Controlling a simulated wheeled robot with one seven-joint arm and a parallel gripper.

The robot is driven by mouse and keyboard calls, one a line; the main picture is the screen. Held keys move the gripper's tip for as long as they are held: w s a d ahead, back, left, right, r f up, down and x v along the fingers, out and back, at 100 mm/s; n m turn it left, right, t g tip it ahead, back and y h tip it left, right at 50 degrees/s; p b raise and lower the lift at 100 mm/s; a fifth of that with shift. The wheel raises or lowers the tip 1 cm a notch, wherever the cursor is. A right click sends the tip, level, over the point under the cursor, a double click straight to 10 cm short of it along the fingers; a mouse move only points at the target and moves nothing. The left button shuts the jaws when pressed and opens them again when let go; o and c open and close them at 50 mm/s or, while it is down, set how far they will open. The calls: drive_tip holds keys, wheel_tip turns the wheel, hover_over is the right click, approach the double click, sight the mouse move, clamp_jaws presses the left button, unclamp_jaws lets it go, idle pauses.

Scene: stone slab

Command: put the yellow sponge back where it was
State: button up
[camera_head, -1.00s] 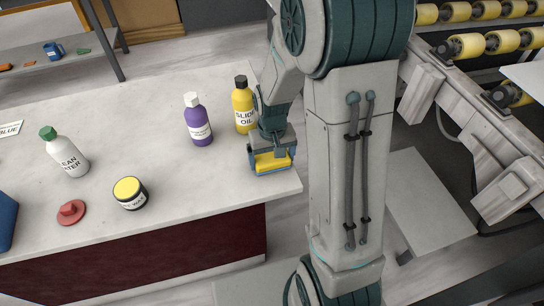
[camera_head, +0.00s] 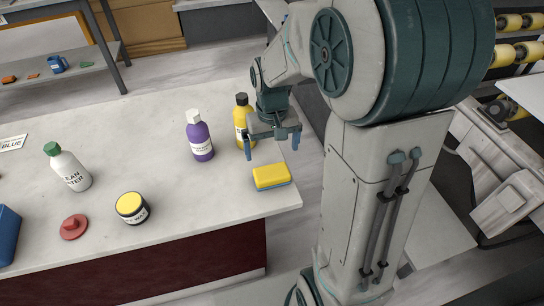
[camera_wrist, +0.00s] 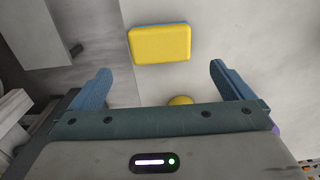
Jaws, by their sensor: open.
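The yellow sponge (camera_head: 271,176) has a blue underside and lies flat on the stone slab (camera_head: 150,120), close to its right front corner. My gripper (camera_head: 272,150) is open and empty. It is raised above and behind the sponge, apart from it. In the wrist view the sponge (camera_wrist: 160,43) lies beyond the gap between the two blue fingers, and nothing is between the fingertips (camera_wrist: 158,80).
Behind the sponge stand a yellow oil bottle (camera_head: 242,122) and a purple bottle (camera_head: 199,138). A wax jar (camera_head: 132,208), a red lid-like piece (camera_head: 73,226) and a white bottle (camera_head: 68,168) stand further left. The slab left of the sponge is clear.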

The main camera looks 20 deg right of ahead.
drive_tip(key=s+r+t, duration=0.1)
drive_tip(key=s+r, duration=0.2)
drive_tip(key=s, duration=0.3)
drive_tip(key=s+r+t, duration=0.1)
drive_tip(key=s+r, duration=0.2)
drive_tip(key=s, duration=0.4)
drive_tip(key=shift+s+a+r, duration=0.2)
drive_tip(key=shift+s+r, duration=0.1)
